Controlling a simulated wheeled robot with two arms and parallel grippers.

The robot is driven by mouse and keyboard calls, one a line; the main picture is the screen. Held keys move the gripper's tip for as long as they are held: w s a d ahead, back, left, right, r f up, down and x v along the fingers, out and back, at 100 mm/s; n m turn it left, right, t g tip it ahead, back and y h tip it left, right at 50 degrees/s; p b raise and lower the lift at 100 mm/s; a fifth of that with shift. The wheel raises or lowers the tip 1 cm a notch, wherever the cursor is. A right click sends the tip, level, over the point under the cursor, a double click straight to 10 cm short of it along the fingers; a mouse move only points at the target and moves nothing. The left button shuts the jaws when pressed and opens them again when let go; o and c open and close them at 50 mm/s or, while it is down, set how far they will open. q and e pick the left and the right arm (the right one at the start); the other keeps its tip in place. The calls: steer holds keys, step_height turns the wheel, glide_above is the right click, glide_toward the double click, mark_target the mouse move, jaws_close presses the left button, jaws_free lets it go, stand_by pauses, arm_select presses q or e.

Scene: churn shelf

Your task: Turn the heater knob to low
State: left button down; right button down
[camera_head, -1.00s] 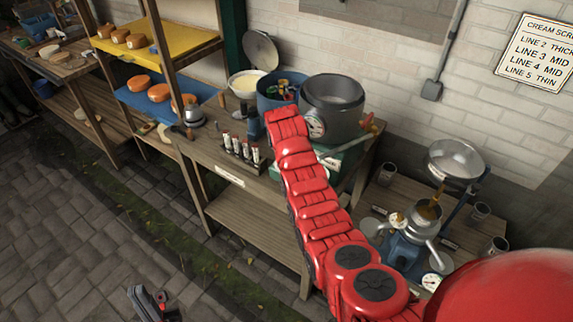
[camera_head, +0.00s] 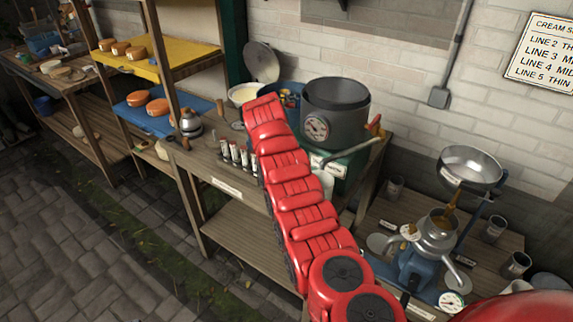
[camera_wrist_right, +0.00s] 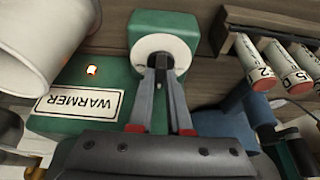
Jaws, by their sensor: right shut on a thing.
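The heater is a green box labelled WARMER; it shows in the head view (camera_head: 352,166) under a grey pot (camera_head: 347,112), partly behind my right arm. In the right wrist view the green heater (camera_wrist_right: 155,25) has a round white dial (camera_wrist_right: 180,47) and a lit orange-red spot (camera_wrist_right: 92,71). My right gripper (camera_wrist_right: 161,64) is shut on the knob at the dial's middle. The knob is mostly hidden between the fingertips, and its setting cannot be read. In the head view my red right arm hides that gripper. My left gripper is not in view.
A rack of labelled white tubes (camera_wrist_right: 285,70) stands close to the right of my gripper in the wrist view. In the head view a separator with a steel bowl (camera_head: 470,168) stands on the lower bench at right. Cheeses (camera_head: 135,103) sit on shelves at left.

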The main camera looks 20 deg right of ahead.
steer(key=c, duration=0.9)
jaws_free()
steer(key=shift+o, duration=0.2)
steer(key=shift+r, duration=0.1)
steer(key=shift+a+r, duration=0.15)
steer(key=shift+r, duration=0.1)
steer(key=b+v, duration=0.3)
steer(key=v, duration=1.3)
steer(key=shift+r, duration=0.3)
steer(key=shift+s, duration=0.2)
